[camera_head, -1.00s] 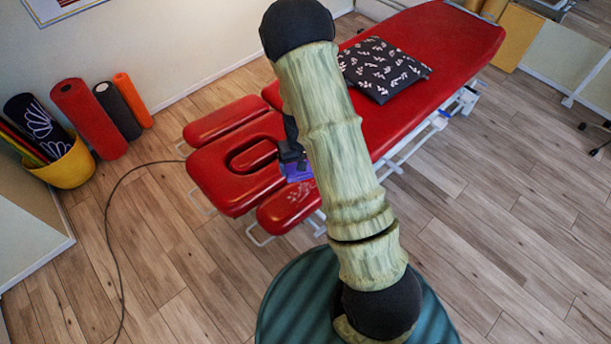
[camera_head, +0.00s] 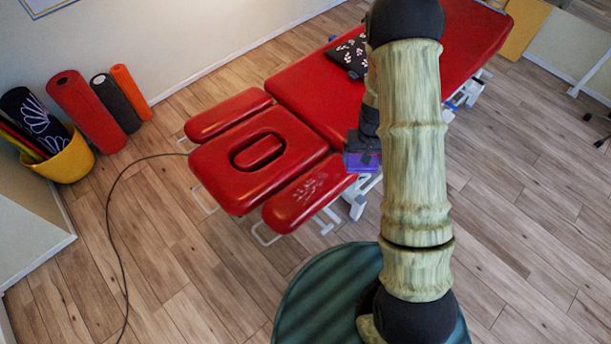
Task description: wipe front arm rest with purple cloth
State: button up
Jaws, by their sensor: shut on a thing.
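The red front arm rest (camera_head: 309,194) is the near padded bar at the lower end of the red treatment table. Pale whitish marks show on its top. My gripper (camera_head: 363,150) is shut on the purple cloth (camera_head: 362,163). The cloth is at the right end of the arm rest, by the table's near edge; I cannot tell whether it touches the rest. My arm hides part of the table and most of the gripper's fingers.
The red face rest (camera_head: 222,172) with an oval insert lies beside the arm rest, and the other arm rest (camera_head: 228,114) is behind it. A dark patterned pillow (camera_head: 347,57) lies on the table. A yellow bucket (camera_head: 72,160) and several rolls stand at left. A cable crosses the floor.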

jog(key=shift+d, duration=0.15)
jog(key=s+a+f+m, duration=0.1)
jog(key=a+f+m, duration=0.2)
jog(key=a, duration=0.7)
jog(key=s+a+f+m, duration=0.2)
jog(key=a+f+m, duration=0.2)
jog(key=a, duration=0.5)
jog(key=shift+s+a+f+m, duration=0.25)
jog(key=shift+a+m, duration=0.15)
jog(key=shift+m, duration=0.7)
jog(key=shift+f, duration=0.1)
